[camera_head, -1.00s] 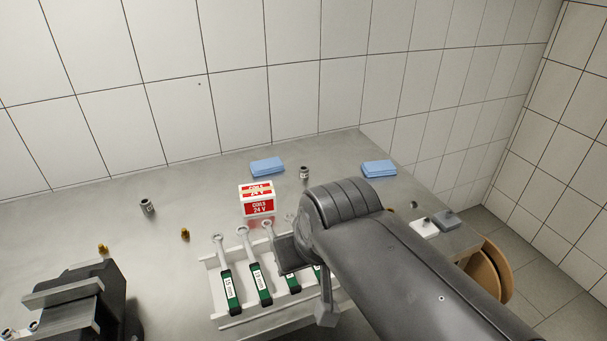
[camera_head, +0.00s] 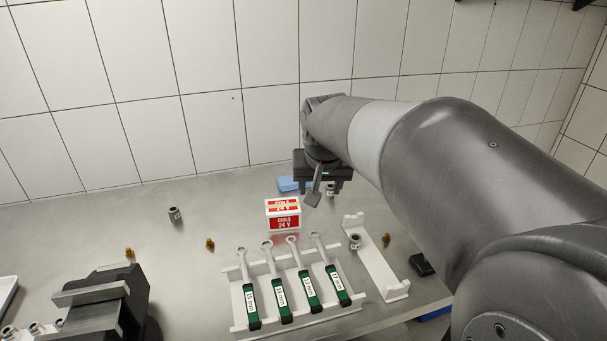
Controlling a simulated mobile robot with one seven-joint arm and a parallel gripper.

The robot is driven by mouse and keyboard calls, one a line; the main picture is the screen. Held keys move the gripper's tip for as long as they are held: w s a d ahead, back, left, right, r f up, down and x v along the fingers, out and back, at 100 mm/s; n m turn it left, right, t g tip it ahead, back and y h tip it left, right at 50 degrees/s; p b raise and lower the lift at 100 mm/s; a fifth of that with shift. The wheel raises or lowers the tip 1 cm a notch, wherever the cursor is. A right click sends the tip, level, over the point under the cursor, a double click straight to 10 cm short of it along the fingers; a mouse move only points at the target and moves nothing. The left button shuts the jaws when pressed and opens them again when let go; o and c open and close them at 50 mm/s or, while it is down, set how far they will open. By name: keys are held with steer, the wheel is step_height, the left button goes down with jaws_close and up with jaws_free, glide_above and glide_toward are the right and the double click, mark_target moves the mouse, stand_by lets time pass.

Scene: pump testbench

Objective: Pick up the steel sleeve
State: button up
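Several small grey metal cylinders that look like steel sleeves are in view; I cannot tell which one the task means. One cylinder (camera_head: 175,214) stands alone at the left back of the bench. Another cylinder (camera_head: 332,189) is at the back, partly hidden beside my gripper. A third cylinder (camera_head: 355,241) sits at the white holder. My gripper (camera_head: 314,196) points down at the back of the bench, in front of the blue cloth and close to the second cylinder in the picture. Its fingertips are partly hidden, so its opening and any contact are unclear.
A red and white coils box (camera_head: 283,214) stands left of my gripper. A white rack (camera_head: 240,307) holds several green-handled wrenches. A white holder (camera_head: 383,275), brass fittings (camera_head: 210,243) and a dark machine (camera_head: 118,300) are nearby. A blue cloth (camera_head: 287,184) lies behind.

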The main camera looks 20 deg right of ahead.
steer(key=w+d+f+m, duration=0.1)
steer(key=w+d+f, duration=0.1)
steer(key=w, duration=0.4)
steer(key=w+d+f+m, duration=0.1)
steer(key=w+d+f, duration=0.15)
steer(key=w, duration=0.35)
steer(key=m+g+h, duration=0.1)
steer(key=m, duration=0.1)
glide_toward(330, 187)
steer(key=shift+n, duration=0.3)
steer(key=x, duration=0.5)
steer(key=shift+f, duration=0.3)
steer(key=shift+x, duration=2.7)
steer(key=shift+w+d+r, duration=0.1)
steer(key=shift+w, duration=0.05)
steer(key=shift+c, duration=0.4)
steer(key=c, duration=1)
steer(key=shift+c, duration=0.6)
steer(key=shift+r, duration=0.15)
